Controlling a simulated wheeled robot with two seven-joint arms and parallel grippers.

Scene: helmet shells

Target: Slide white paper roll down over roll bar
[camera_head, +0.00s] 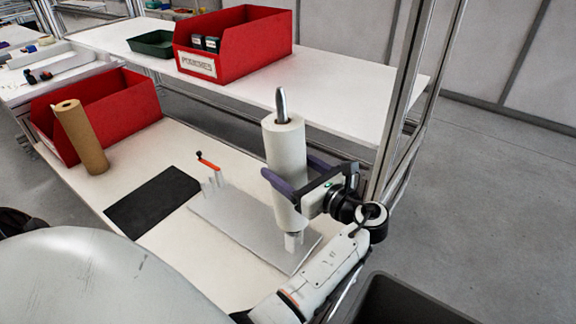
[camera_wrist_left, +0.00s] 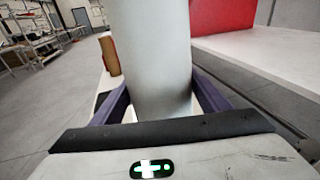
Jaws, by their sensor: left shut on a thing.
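The white paper roll (camera_head: 286,150) stands nearly upright around the roll bar (camera_head: 281,105), whose rounded metal tip sticks out of the top of the roll. The rest of the bar is hidden inside the roll. A white block (camera_head: 293,242) shows under the roll's lower end, on the pale base plate (camera_head: 235,225); I cannot tell whether roll and block touch. My left gripper (camera_head: 288,167) has its purple fingers shut on the roll around mid-height. In the left wrist view the roll (camera_wrist_left: 152,55) fills the space between the fingers (camera_wrist_left: 160,100). My right gripper is not in view.
A brown roll (camera_head: 82,138) stands by a red bin (camera_head: 135,95) at the left. A black mat (camera_head: 150,200) and an orange-red handle (camera_head: 208,161) lie beside the plate. A raised shelf (camera_head: 345,95) holds another red bin (camera_head: 250,50).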

